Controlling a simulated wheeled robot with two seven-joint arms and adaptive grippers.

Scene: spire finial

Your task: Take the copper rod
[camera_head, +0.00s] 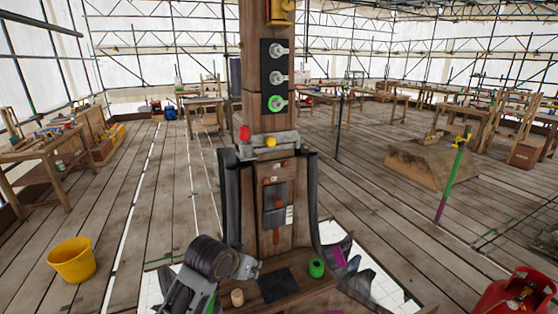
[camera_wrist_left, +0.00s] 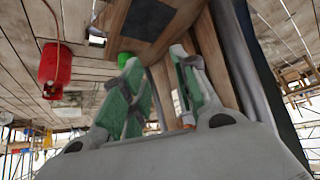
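A thin copper-brown upright piece (camera_head: 277,203) shows on the front of the wooden post, against a grey plate; I cannot tell for sure that it is the copper rod. My left gripper (camera_head: 252,268) is low in front of the post, left of its middle and below that piece. In the left wrist view its two green-padded fingers (camera_wrist_left: 156,60) stand apart with nothing visibly held between them. A small orange part (camera_wrist_left: 187,120) shows behind the fingers, partly hidden. I cannot make out my right gripper in either view.
A wooden ledge at the post's foot holds a dark square (camera_head: 280,284), a green roll (camera_head: 316,267) and a pale wooden cylinder (camera_head: 237,297). Dark upright sheets (camera_head: 312,200) flank the post. A yellow bucket (camera_head: 72,260) and red gas bottle (camera_head: 520,295) stand on the floor.

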